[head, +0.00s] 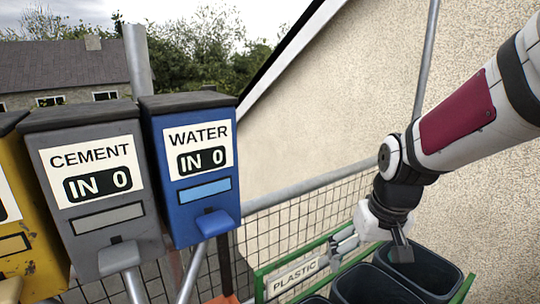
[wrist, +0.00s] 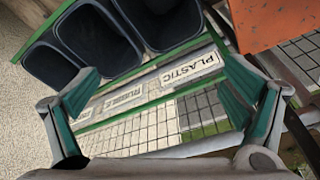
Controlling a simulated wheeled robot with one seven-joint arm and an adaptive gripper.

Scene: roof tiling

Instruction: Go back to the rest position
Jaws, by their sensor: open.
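My gripper (head: 372,243) hangs at the right of the head view, above a green-framed rack of dark bins. In the wrist view its two teal-padded fingers (wrist: 160,100) are wide apart with nothing between them. Beyond the fingers show the rack's labels and wire mesh. The arm comes in from the upper right of the head view, in front of the rendered wall.
A grey CEMENT dispenser (head: 97,200) and a blue WATER dispenser (head: 192,180), both reading IN 0, stand at left beside a partly seen yellow one (head: 30,240). Dark bins (head: 375,286) with a PLASTIC label (head: 293,278) sit below my gripper. An orange surface (wrist: 265,22) shows upper right in the wrist view.

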